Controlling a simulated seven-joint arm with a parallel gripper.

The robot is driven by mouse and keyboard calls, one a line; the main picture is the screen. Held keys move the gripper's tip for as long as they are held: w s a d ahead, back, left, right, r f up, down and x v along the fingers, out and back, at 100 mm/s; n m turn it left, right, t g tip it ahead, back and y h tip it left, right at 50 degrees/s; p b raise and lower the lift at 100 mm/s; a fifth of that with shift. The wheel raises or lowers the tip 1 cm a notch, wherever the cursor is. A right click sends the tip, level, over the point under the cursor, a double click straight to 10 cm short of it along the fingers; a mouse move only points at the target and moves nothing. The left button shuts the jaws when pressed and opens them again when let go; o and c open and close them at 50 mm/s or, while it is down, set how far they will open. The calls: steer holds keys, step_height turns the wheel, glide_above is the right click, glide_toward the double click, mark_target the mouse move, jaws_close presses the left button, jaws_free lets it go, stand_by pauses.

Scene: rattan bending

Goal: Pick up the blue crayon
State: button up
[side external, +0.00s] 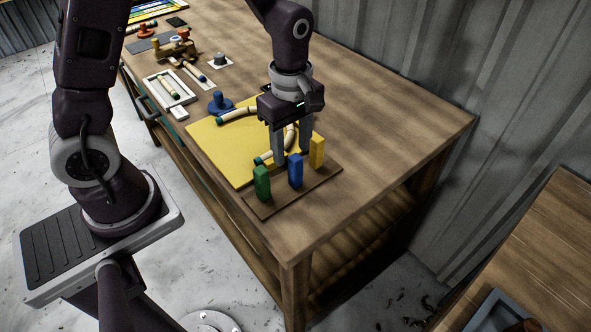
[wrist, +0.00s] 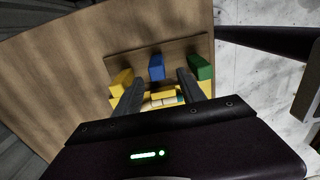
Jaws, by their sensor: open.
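The blue crayon, a short upright blue block (side external: 295,171), stands on a thin brown board (side external: 322,179) between a green block (side external: 262,183) and a yellow block (side external: 317,151). In the wrist view the blue crayon (wrist: 156,67) lies just beyond and between my fingertips. My gripper (side external: 290,156) points down, open and empty, behind the blue crayon in the side view. My gripper's two fingers (wrist: 160,78) show apart in the wrist view. I cannot tell whether either finger touches the board.
A yellow mat (side external: 222,150) lies behind the board with pale, green-ended curved pieces (side external: 237,116) on it. A blue knobbed object (side external: 220,102) and a white tray (side external: 155,83) stand farther back. The tabletop to the right (side external: 400,125) is clear.

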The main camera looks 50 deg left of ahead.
mark_target(296, 168)
steer(key=f, duration=0.6)
steer(key=shift+w+d, duration=0.15)
steer(key=shift+d, duration=0.25)
jaws_close()
